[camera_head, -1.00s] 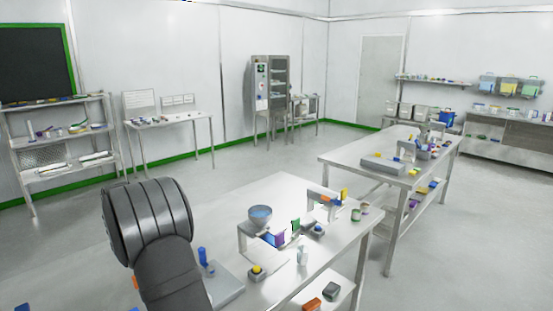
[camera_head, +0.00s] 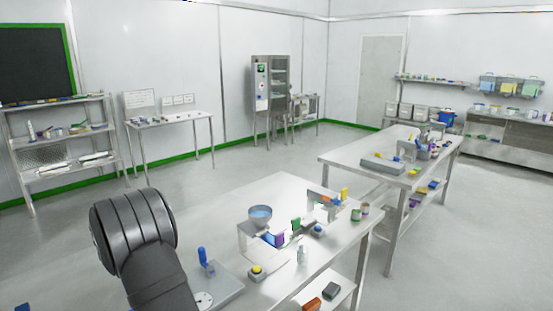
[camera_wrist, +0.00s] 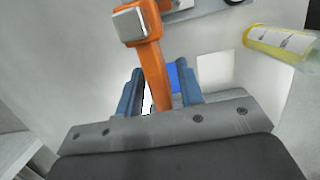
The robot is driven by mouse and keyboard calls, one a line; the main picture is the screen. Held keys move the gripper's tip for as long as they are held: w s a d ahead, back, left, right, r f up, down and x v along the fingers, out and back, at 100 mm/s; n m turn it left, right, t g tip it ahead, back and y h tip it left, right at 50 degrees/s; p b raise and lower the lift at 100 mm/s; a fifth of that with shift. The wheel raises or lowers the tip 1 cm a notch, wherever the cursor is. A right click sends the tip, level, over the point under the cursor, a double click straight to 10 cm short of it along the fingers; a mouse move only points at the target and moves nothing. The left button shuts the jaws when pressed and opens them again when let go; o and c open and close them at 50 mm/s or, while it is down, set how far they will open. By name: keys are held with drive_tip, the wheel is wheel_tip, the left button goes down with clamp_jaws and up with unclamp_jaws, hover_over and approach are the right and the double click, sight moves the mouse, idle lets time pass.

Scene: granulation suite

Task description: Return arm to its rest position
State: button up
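My gripper (camera_wrist: 160,80) shows in the wrist view as two blue fingers standing apart. An orange bar with a silver block at its upper end (camera_wrist: 150,55) shows between them. Gaps show on both sides of the bar, and its lower end is hidden behind the gripper's edge. I see no finger pressed on it. In the head view my dark, ribbed arm rises at the lower left, beside the near bench (camera_head: 285,190). The gripper itself is out of that view.
The near bench holds a grey bowl (camera_head: 260,216), a blue-handled item on a plate (camera_head: 205,260), a yellow-topped item (camera_head: 257,272) and small containers. A yellow labelled container (camera_wrist: 280,44) shows in the wrist view. Open floor (camera_head: 240,165) lies behind the bench.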

drive_tip(key=shift+g+y, duration=0.4)
drive_tip(key=shift+r, duration=2.25)
drive_tip(key=shift+f, duration=0.1)
drive_tip(key=shift+t+h, duration=0.4)
drive_tip(key=shift+h, duration=0.1)
drive_tip(key=x, duration=0.4)
drive_tip(key=s+a+x, duration=0.1)
drive_tip(key=x, duration=0.1)
drive_tip(key=shift+f, duration=0.4)
drive_tip(key=v, duration=0.4)
drive_tip(key=w+d+v, duration=0.1)
drive_tip(key=v, duration=0.2)
drive_tip(key=shift+d+r, duration=0.1)
drive_tip(key=shift+r, duration=0.05)
drive_tip(key=shift+w+r+y, duration=0.1)
drive_tip(key=shift+r+y, duration=0.2)
drive_tip(key=shift+r+g+y, duration=0.3)
drive_tip(key=shift+r+g, duration=0.2)
drive_tip(key=shift+r, duration=0.8)
drive_tip(key=shift+f, duration=0.1)
